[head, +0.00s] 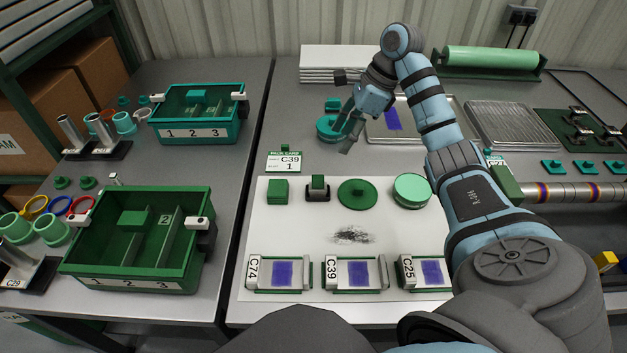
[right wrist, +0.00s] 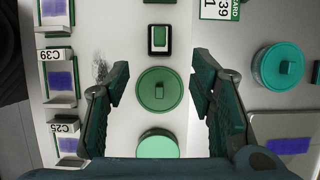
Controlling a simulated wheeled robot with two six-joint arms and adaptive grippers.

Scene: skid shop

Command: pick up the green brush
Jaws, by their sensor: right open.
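My right gripper (head: 345,128) is open, above the far part of the worktable in the head view. The disc also shows on the white mat in the head view (head: 357,194). Left of it stand a small green block with a pale lower part in a black holder (head: 318,187) and a plain green block (head: 277,191). I cannot tell for sure which is the brush. My left gripper is out of view.
A pale green round pad (head: 412,188) is right of the disc. A dark smudge and several labelled plates with purple patches, one marked C39 (head: 359,273), lie nearer. A teal round lid (head: 331,129) is near my gripper. Green bins (head: 135,283) stand on the left table.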

